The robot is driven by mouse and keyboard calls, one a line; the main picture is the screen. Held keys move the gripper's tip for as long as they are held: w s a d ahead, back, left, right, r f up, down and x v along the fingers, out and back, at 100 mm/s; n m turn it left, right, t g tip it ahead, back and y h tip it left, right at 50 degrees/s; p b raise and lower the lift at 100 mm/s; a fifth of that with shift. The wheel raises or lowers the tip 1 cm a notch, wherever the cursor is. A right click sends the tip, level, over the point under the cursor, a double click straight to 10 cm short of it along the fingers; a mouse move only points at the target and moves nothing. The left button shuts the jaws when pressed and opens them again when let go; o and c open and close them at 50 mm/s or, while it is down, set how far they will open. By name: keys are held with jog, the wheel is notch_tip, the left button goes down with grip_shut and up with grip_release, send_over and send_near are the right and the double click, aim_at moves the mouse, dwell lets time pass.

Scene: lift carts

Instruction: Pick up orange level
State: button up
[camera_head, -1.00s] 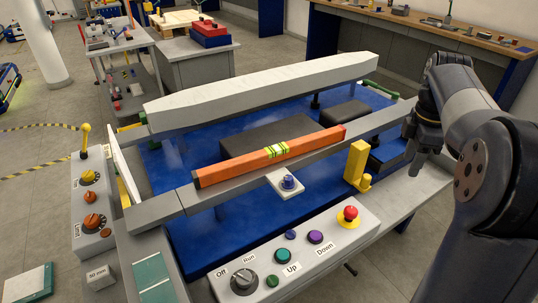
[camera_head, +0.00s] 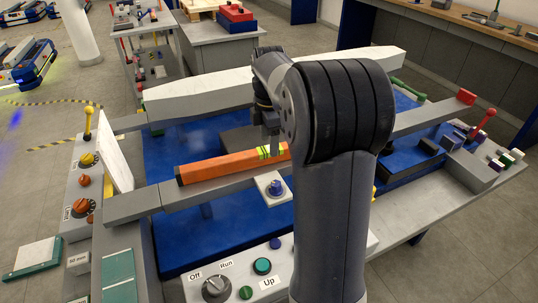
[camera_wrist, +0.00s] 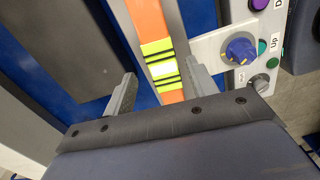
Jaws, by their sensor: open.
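The orange level (camera_head: 222,167) lies along a grey rail of the blue lift cart, its right part hidden behind my arm in the head view. In the wrist view the orange level (camera_wrist: 147,20) runs between my fingers, with its yellow-green vial section close to them. My gripper (camera_wrist: 155,92) is open, one finger on each side of the level. I cannot tell whether either finger touches it. In the head view only a part of my gripper shows beside the level.
A white tab with a blue knob (camera_head: 275,188) sticks out in front of the rail, close to my right finger in the wrist view. A long pale beam (camera_head: 190,103) lies behind the level. A control panel (camera_head: 200,290) with buttons is in front.

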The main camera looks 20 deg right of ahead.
jog(key=f, duration=0.4)
jog(key=shift+s+f, duration=0.1)
jog(key=shift+s, duration=0.15)
jog(key=shift+c, duration=0.4)
grip_shut()
